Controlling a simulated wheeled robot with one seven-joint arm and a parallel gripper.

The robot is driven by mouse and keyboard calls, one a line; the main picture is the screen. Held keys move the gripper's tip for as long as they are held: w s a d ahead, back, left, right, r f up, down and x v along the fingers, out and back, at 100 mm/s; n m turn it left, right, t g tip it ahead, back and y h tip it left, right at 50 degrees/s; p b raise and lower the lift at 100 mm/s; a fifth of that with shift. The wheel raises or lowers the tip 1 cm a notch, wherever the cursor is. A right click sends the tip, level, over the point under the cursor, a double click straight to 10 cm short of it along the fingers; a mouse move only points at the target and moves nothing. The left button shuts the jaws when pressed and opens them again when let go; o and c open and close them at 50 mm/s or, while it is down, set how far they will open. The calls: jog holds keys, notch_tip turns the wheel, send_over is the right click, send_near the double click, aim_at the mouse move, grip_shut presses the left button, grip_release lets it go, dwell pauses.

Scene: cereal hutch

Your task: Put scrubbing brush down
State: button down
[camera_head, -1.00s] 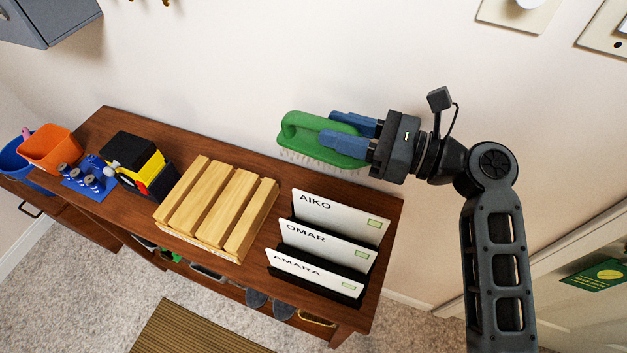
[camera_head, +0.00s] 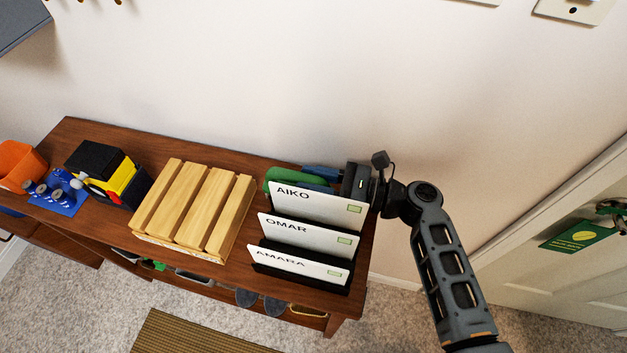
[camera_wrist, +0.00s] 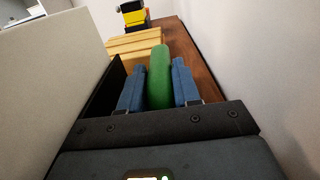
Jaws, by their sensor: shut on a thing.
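The green scrubbing brush (camera_head: 283,175) is low behind the white AIKO card in the head view, and the card hides most of it. In the wrist view the brush's green handle (camera_wrist: 159,75) stands between my two blue fingers. My gripper (camera_wrist: 159,88) is shut on the handle. In the head view my gripper (camera_head: 318,177) is at the back right of the hutch top (camera_head: 222,153), between the card holder and the wall. The bristles are hidden, so I cannot tell whether they touch the wood.
The card holder with AIKO (camera_head: 318,207), OMAR (camera_head: 305,238) and AMARA (camera_head: 298,265) cards stands close in front of my gripper. A slatted wooden crate (camera_head: 195,207) is to the left, then a black and yellow toy (camera_head: 112,172). The wall is close behind.

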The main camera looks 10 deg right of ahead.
jog(key=shift+f, duration=0.25)
jog(key=shift+f, duration=0.15)
jog(key=c, duration=0.8)
grip_release()
